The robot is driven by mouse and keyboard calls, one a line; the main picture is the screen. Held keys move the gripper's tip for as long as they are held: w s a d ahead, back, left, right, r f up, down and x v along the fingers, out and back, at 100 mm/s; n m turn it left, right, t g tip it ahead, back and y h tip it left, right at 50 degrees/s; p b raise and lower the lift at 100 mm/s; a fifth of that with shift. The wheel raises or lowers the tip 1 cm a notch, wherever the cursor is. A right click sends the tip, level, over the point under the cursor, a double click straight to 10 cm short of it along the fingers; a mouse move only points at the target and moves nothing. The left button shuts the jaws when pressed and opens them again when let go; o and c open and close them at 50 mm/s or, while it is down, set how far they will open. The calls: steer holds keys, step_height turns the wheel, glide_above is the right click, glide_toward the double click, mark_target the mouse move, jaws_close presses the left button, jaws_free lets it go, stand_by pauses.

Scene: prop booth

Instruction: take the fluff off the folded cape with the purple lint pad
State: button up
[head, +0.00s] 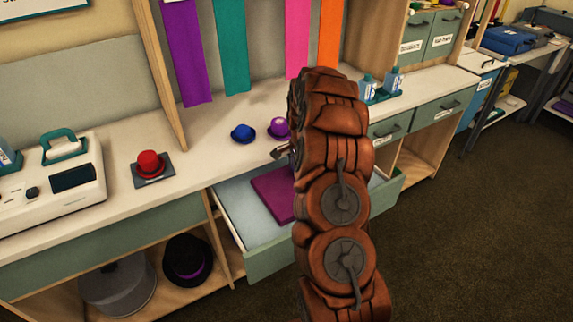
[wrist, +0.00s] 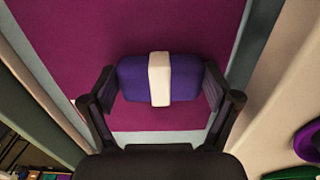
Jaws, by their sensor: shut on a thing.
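The folded cape (head: 272,196) is a flat magenta-purple rectangle lying in an open drawer (head: 234,212); my arm covers its right part in the head view. In the wrist view the cape (wrist: 180,28) fills the middle. My gripper (wrist: 160,84) is shut on the purple lint pad (wrist: 132,80), a blue-purple block with a cream band across its middle. The pad is over the cape; I cannot tell whether it touches it. I see no fluff on the visible cloth. In the head view the pad is hidden.
A white machine (head: 55,185) is at left. Blue bottles (head: 392,78) stand behind my arm. Floor at right is clear.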

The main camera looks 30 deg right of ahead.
mark_target(282, 184)
steer(key=shift+s+d+f, duration=0.1)
steer(key=shift+s+d, duration=0.05)
steer(key=shift+d, duration=2.05)
steer(key=shift+w+a+b, duration=0.2)
steer(key=shift+a+b, duration=0.6)
steer(key=shift+a, duration=2.15)
steer(key=shift+w+a+b, duration=0.15)
steer(key=shift+a+b, duration=0.65)
steer(key=shift+a, duration=2.1)
step_height(282, 184, up, 8)
steer(key=shift+p, duration=0.3)
